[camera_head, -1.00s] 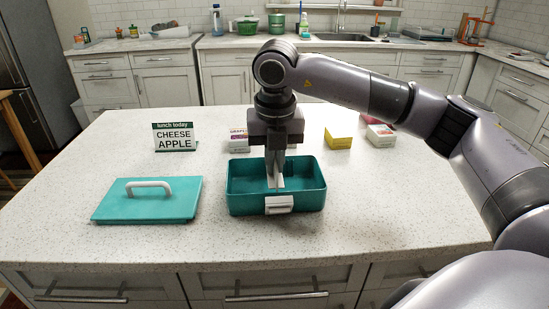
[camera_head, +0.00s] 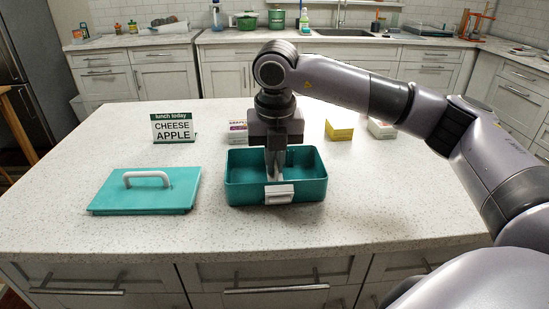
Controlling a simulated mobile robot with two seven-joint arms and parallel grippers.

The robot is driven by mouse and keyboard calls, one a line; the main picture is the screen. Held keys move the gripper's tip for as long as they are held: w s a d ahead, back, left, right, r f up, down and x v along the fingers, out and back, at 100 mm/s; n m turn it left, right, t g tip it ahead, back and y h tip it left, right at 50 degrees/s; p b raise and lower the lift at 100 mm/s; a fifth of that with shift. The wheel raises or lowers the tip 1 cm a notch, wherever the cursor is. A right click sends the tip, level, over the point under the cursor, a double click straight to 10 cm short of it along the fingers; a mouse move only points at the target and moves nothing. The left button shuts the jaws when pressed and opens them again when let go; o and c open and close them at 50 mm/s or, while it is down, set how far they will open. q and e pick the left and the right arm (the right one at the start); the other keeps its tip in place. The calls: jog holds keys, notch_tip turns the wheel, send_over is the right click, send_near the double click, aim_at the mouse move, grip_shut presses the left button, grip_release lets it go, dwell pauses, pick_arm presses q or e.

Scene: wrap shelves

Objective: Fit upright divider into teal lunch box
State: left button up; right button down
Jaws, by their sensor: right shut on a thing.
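The teal lunch box (camera_head: 308,190) sits open on the counter in the head view, its white latch (camera_head: 279,194) facing me. My right gripper (camera_head: 275,166) points straight down over the middle of the box. It is shut on the upright divider (camera_head: 275,175), a thin pale plate with its lower part inside the box. The box's front wall and latch hide the divider's lower edge, so I cannot tell whether it touches the floor. The teal lid (camera_head: 150,195) with a white handle lies flat to the left. My left gripper is out of view.
A sign (camera_head: 172,129) reading "lunch today CHEESE APPLE" stands behind the lid. A white carton (camera_head: 237,132), a yellow block (camera_head: 339,130) and another small carton (camera_head: 382,129) stand behind the box. The counter's front and right are clear.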

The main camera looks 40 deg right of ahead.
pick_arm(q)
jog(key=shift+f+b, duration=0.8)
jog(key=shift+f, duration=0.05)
pick_arm(e)
jog(key=shift+f, duration=1.1)
jog(key=c, duration=1.2)
grip_release()
jog(key=shift+o, duration=0.2)
jog(key=shift+r, duration=0.4)
jog(key=r, duration=0.4)
jog(key=s+r, duration=0.1)
jog(key=r, duration=0.1)
jog(key=shift+a+r, duration=0.2)
jog(key=shift+a, duration=0.05)
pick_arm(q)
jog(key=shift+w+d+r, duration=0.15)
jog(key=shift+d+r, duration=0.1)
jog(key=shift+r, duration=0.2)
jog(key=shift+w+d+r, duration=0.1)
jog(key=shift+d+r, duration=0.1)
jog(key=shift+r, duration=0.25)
